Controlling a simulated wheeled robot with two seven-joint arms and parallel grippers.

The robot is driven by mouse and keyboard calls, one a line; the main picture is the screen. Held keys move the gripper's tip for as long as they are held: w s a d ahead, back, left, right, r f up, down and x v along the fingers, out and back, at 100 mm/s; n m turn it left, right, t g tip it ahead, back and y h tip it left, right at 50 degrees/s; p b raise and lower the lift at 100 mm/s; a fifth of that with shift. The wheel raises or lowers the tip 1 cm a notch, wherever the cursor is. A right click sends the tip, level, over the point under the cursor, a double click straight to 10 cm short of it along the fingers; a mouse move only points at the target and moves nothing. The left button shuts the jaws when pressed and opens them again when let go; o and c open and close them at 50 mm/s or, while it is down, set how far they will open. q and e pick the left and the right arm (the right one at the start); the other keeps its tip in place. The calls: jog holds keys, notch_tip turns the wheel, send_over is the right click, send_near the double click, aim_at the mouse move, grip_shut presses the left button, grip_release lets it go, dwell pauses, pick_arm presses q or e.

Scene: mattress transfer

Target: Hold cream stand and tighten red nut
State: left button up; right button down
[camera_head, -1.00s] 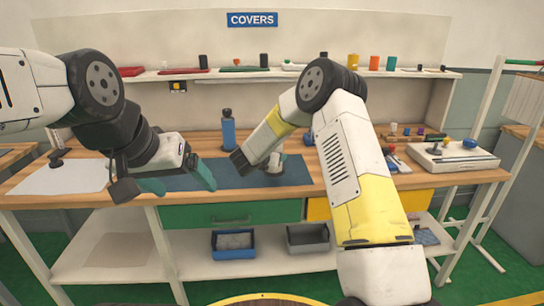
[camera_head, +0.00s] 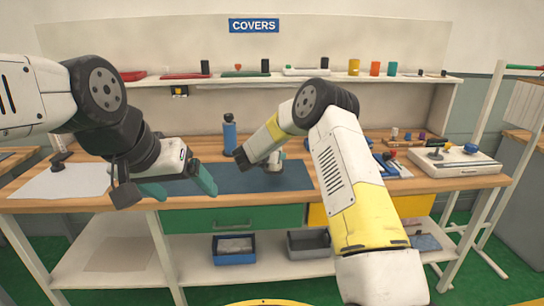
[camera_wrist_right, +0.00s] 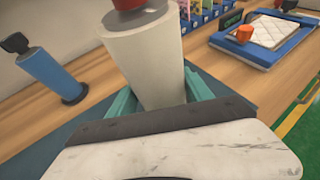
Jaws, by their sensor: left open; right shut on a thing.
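The cream stand (camera_wrist_right: 145,60) is a pale cylinder, upright and slightly tilted in the right wrist view. The red nut (camera_wrist_right: 140,4) sits on its top end, cut off by the picture's upper edge. My right gripper (camera_wrist_right: 158,95) is shut on the stand, with a teal finger on either side. In the head view my right arm mostly hides the stand. My left gripper (camera_head: 180,187) is open and empty over the left part of the dark mat, its teal fingers apart. It is to the left of the stand, clear of it.
A dark blue mat (camera_head: 265,178) covers the middle of the wooden bench. A blue bottle (camera_head: 229,136) stands behind the grippers. A white sheet (camera_head: 68,182) lies at the left. Covers line the shelf above.

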jog(key=shift+w+a+r, duration=0.1)
jog(key=shift+w+r, duration=0.05)
jog(key=shift+w, duration=2.2)
jog(key=shift+f, duration=0.7)
jog(key=shift+f, duration=0.35)
jog(key=shift+f, duration=0.6)
jog(key=shift+f, duration=0.35)
jog(key=shift+f, duration=0.4)
